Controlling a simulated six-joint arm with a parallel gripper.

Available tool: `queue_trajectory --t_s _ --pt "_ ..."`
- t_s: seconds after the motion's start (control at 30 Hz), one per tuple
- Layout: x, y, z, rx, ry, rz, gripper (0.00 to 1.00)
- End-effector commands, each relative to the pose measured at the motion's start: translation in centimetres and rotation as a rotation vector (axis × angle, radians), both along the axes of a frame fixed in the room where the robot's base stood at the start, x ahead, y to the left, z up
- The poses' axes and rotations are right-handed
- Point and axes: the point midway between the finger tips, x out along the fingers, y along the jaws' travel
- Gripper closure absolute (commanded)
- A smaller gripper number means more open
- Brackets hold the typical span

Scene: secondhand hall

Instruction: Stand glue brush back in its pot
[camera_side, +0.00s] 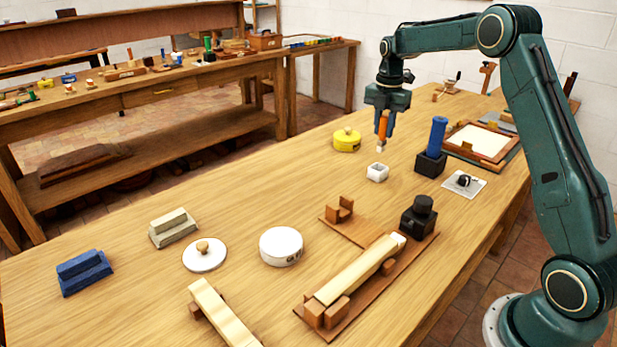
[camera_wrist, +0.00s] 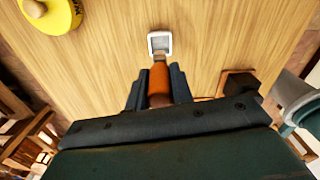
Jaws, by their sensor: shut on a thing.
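My gripper (camera_side: 384,124) is shut on the glue brush (camera_side: 383,128), which has an orange handle and a pale tip pointing down. The brush hangs upright above the table, its tip apart from the pot below. The small white square pot (camera_side: 377,172) stands on the table just below and slightly left of the brush in the side view. In the wrist view the pot (camera_wrist: 160,42) shows its open top just beyond the tip of the brush (camera_wrist: 159,78). The gripper's fingers (camera_wrist: 158,88) flank the orange handle. The pot's inside is partly hidden.
A yellow round tin (camera_side: 347,140) stands left of the pot, and a black block with a blue cylinder (camera_side: 437,138) stands right of it. A framed board (camera_side: 480,142) lies farther right. A white round tin (camera_side: 281,246) and a wooden jig (camera_side: 360,270) are nearer.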

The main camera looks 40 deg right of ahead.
Motion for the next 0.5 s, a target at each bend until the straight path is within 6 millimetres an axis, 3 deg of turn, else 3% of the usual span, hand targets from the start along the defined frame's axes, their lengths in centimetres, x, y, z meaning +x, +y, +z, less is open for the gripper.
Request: queue_trajectory --t_s 0.5 --pt "0.0 0.0 -3.0 0.001 0.001 0.000 1.00"
